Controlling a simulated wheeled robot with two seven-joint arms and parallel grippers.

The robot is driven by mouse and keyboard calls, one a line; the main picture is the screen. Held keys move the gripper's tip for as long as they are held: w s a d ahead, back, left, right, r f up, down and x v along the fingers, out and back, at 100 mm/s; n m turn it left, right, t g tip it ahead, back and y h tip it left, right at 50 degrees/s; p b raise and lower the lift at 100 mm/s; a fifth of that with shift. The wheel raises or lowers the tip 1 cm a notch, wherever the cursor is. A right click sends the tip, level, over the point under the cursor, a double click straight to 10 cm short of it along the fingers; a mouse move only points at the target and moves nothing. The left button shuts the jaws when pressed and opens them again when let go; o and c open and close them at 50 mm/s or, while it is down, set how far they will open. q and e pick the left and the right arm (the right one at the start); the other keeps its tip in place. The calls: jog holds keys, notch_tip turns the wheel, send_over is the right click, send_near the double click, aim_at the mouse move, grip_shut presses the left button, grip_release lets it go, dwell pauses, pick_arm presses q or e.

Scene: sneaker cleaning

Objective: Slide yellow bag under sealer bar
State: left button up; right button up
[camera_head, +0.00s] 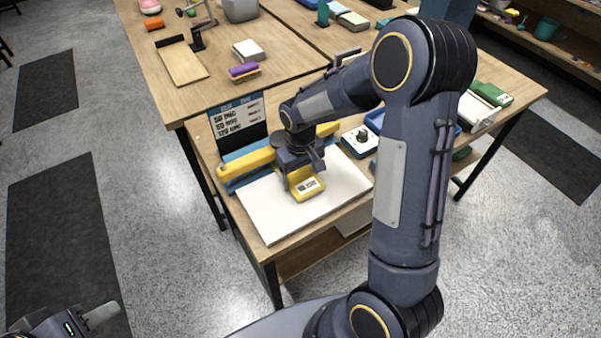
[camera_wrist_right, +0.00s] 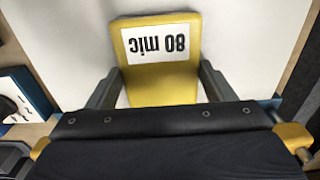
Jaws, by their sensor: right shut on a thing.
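The yellow bag (camera_head: 306,186) with a white label lies low over the white board (camera_head: 265,215), in front of the sealer. In the right wrist view the bag (camera_wrist_right: 160,85) reads "80 mic" upside down. My right gripper (camera_head: 303,172) is shut on the bag, one finger on each side of it; the fingers also show in the right wrist view (camera_wrist_right: 158,88). The yellow sealer bar (camera_head: 247,163) runs behind the gripper, its middle hidden by my wrist. I cannot tell whether the bag's hidden end reaches under the bar. My left gripper (camera_head: 101,315) is at the bottom left, away from the table.
A dark sign (camera_head: 238,118) stands behind the sealer. A white and blue dial box (camera_head: 360,140) is right of it. A purple-topped brush (camera_head: 244,70) and a wooden board (camera_head: 183,64) lie on the table behind. The white board's front left is bare.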

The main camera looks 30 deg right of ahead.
jog(key=o, duration=1)
jog(key=shift+o, duration=0.2)
jog(key=shift+r, duration=0.1)
